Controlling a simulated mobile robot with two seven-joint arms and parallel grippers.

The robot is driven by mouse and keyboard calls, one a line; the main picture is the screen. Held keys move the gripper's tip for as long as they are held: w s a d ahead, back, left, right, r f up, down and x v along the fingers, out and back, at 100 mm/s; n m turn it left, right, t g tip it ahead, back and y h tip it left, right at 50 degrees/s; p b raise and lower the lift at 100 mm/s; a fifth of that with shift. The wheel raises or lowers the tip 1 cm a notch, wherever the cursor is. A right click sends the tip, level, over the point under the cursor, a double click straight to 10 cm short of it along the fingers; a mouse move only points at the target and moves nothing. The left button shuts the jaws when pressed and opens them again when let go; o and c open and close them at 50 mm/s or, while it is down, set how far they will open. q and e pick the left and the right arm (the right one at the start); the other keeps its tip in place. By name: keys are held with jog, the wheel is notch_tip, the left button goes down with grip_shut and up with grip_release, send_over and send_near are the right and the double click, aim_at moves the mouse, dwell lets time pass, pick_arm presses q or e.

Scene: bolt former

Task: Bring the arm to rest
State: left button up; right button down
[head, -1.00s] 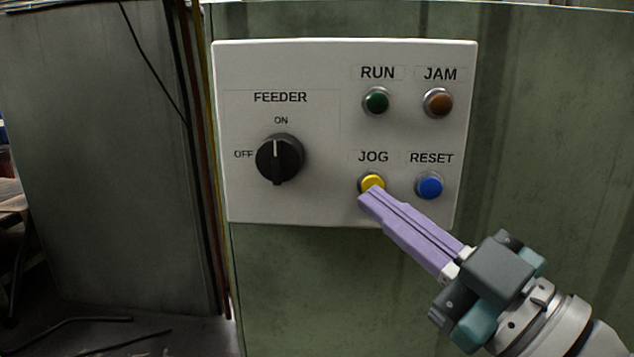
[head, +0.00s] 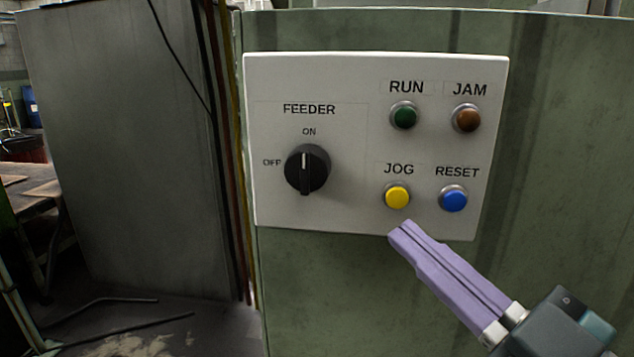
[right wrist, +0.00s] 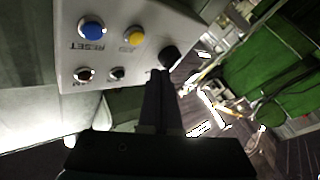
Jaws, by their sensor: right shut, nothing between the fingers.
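My right gripper (head: 400,232) is shut and empty, its two purple fingers together. Its tips are just below the yellow JOG button (head: 397,197) in the head view and look clear of it. In the right wrist view the dark shut fingers (right wrist: 160,75) point toward the control panel (right wrist: 105,60), which appears upside down. In the head view the white panel (head: 345,90) also carries the black FEEDER knob (head: 307,169), its mark pointing up to ON. My left gripper is not in view.
Cables (head: 232,200) run down to the left, beside a grey cabinet (head: 125,150). A workbench (head: 30,190) stands far left.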

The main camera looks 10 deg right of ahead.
jog(key=s+d+r+m+g+h+p, duration=0.2)
jog(key=d+r+m+g+h+p, duration=0.35)
jog(key=p, duration=0.65)
jog(key=s+r+m+g+h+p, duration=0.1)
jog(key=s+r+g+h+p, duration=0.15)
jog(key=s+g+p, duration=0.4)
jog(key=s+r+m+g+h+p, duration=0.1)
jog(key=s+r+m+g+p, duration=0.2)
jog(key=s, duration=0.7)
notch_tip(320, 180, up, 36)
jog(key=n+p, duration=0.1)
jog(key=p, duration=3.7)
jog(key=shift+d+r, duration=0.15)
jog(key=shift+d, duration=0.2)
jog(key=shift+s, duration=0.1)
